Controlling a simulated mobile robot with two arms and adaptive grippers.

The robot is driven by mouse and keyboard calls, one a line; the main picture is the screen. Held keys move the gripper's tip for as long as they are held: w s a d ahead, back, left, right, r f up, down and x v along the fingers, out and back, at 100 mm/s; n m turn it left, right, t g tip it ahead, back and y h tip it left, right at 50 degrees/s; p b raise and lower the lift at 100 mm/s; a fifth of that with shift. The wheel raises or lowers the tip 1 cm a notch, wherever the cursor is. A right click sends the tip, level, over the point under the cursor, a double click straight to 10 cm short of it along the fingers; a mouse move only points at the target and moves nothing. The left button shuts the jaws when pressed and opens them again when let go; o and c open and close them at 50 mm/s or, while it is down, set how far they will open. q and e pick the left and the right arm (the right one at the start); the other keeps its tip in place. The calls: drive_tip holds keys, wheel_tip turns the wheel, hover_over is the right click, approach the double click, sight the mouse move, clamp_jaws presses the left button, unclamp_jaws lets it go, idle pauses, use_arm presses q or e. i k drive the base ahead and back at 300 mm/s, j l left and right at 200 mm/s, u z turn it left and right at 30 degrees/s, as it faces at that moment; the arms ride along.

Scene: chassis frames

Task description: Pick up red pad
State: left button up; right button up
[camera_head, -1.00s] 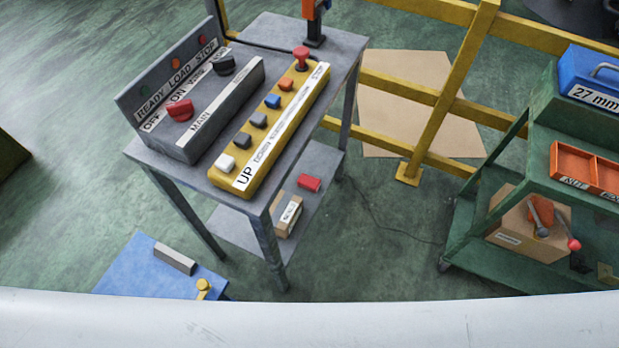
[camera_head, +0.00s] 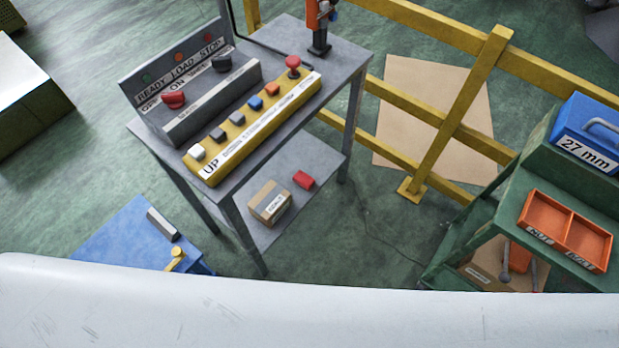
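A small red block (camera_head: 303,179), which looks like the red pad, lies on the lower shelf (camera_head: 285,222) of the grey table, near its right side. It lies just right of and behind a small cardboard box (camera_head: 270,203), apart from it. Nothing covers the red block. Neither of my grippers is in view.
The grey tabletop (camera_head: 335,75) above carries a yellow button panel (camera_head: 225,150) and a grey switch box (camera_head: 200,115). A yellow rail (camera_head: 455,120) stands behind, and a green cart (camera_head: 470,235) with an orange tray (camera_head: 565,230) at right. A blue surface (camera_head: 120,235) is at lower left. A pale curved surface hides the bottom.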

sight(303, 180)
drive_tip(key=i+l+u, duration=0.45)
drive_tip(key=i+l, duration=0.4)
drive_tip(key=i+l+u, duration=0.25)
drive_tip(key=i+l, duration=0.4)
